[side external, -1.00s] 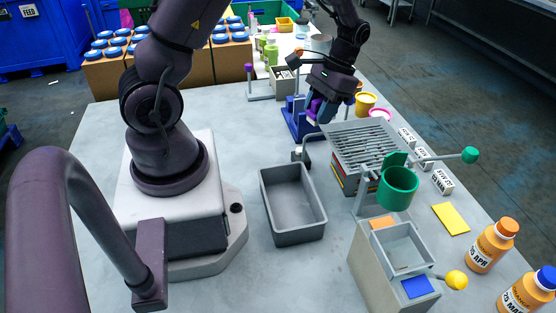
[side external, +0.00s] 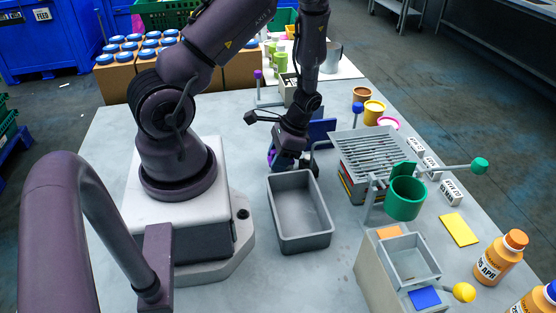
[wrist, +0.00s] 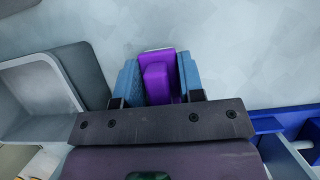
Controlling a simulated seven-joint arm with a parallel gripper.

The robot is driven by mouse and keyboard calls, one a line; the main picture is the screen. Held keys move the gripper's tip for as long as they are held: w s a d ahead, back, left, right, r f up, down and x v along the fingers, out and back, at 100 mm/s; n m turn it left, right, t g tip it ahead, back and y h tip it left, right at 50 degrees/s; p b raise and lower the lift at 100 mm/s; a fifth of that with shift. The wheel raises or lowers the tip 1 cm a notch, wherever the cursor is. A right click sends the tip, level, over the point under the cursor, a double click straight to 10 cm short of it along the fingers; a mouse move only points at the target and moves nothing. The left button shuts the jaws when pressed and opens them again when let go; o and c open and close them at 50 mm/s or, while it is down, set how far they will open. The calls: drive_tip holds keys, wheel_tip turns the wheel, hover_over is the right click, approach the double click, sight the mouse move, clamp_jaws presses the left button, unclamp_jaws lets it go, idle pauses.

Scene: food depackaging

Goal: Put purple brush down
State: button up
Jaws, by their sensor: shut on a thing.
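The purple brush (wrist: 156,80) sits between the two blue fingers of my gripper (wrist: 159,82) in the wrist view, held by both of them. Plain grey table surface shows past it. In the side external view my gripper (side external: 283,158) is low over the table, just behind the grey bin. Only a little purple shows there beside a finger, and most of the brush is hidden. I cannot tell whether the brush touches the table.
The empty grey bin (side external: 300,243) stands close in front of my gripper. The blue stand (side external: 322,130) is just behind and right. The slatted rack (side external: 375,153) and green cup (side external: 405,199) are further right. The table left of the gripper is clear.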

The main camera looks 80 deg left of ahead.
drive_tip(key=shift+f, duration=0.45)
drive_tip(key=o, duration=0.9)
drive_tip(key=shift+f, duration=0.1)
drive_tip(key=w+d+r+t, duration=0.2)
drive_tip(key=r, duration=0.6)
drive_tip(key=w+d+r+t, duration=0.1)
drive_tip(key=w+d+r, duration=0.15)
drive_tip(key=r, duration=0.55)
drive_tip(key=w+d+r+t, duration=0.2)
drive_tip(key=d+r, duration=0.1)
drive_tip(key=r, duration=0.5)
drive_tip(key=s+d+r+t, duration=0.5)
drive_tip(key=s+d+r, duration=0.2)
drive_tip(key=r, duration=0.3)
drive_tip(key=shift+d+r, duration=0.3)
drive_tip(key=shift+d, duration=0.45)
